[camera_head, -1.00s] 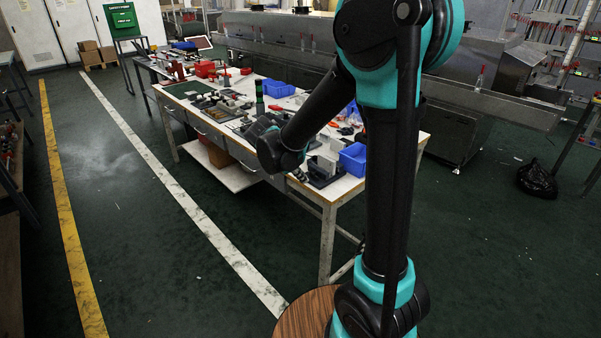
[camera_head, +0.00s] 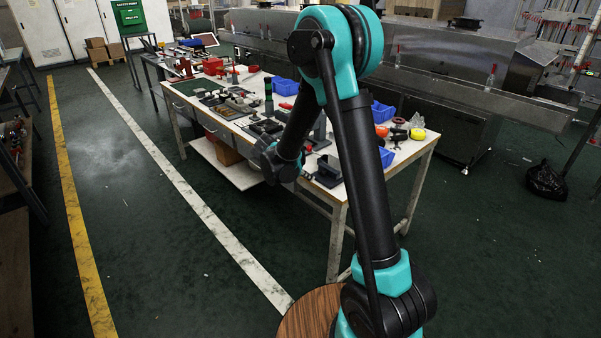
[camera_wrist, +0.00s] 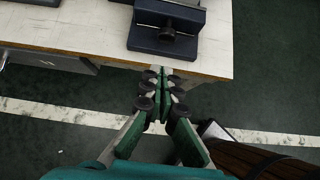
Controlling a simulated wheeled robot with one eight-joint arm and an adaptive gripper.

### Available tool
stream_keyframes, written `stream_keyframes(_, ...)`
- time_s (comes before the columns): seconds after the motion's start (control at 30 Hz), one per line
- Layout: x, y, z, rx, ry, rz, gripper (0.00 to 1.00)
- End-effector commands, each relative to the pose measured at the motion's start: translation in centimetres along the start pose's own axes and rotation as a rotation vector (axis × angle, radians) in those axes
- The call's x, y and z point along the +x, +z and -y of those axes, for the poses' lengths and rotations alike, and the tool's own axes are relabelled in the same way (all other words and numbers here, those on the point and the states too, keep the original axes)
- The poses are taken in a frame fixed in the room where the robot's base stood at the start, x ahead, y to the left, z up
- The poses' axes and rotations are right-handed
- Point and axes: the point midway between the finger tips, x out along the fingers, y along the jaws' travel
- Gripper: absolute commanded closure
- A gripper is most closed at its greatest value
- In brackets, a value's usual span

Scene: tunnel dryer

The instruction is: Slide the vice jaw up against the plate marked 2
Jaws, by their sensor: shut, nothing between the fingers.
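My gripper (camera_wrist: 162,76) is shut and empty in the wrist view, above the floor just off the table's near edge. Ahead of it on the table stands a dark blue-grey metal block (camera_wrist: 147,40) with a round black knob facing me; it may be the vice, cut off by the top of the picture. In the head view a dark fixture (camera_head: 328,174) sits near the table's right end, beside my forearm. I cannot make out a plate marked 2; my fingers are not clear there.
A steel machine (camera_head: 440,105) stands behind. The floor on the left is open.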

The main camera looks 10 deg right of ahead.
Motion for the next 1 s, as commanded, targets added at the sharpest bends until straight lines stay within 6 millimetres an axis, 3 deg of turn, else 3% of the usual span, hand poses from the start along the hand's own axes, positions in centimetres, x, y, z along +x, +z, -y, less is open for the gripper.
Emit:
stream_keyframes(0.2, 2.0, 2.1, 0.0, 0.001, -0.001, 0.000, 1.00)
stream_keyframes(0.77, 2.8, 2.9, 0.0, 0.001, 0.000, 0.000, 1.00)
stream_keyframes(1.0, 4.8, 5.1, -0.1, 0.003, -0.001, 0.000, 1.00)
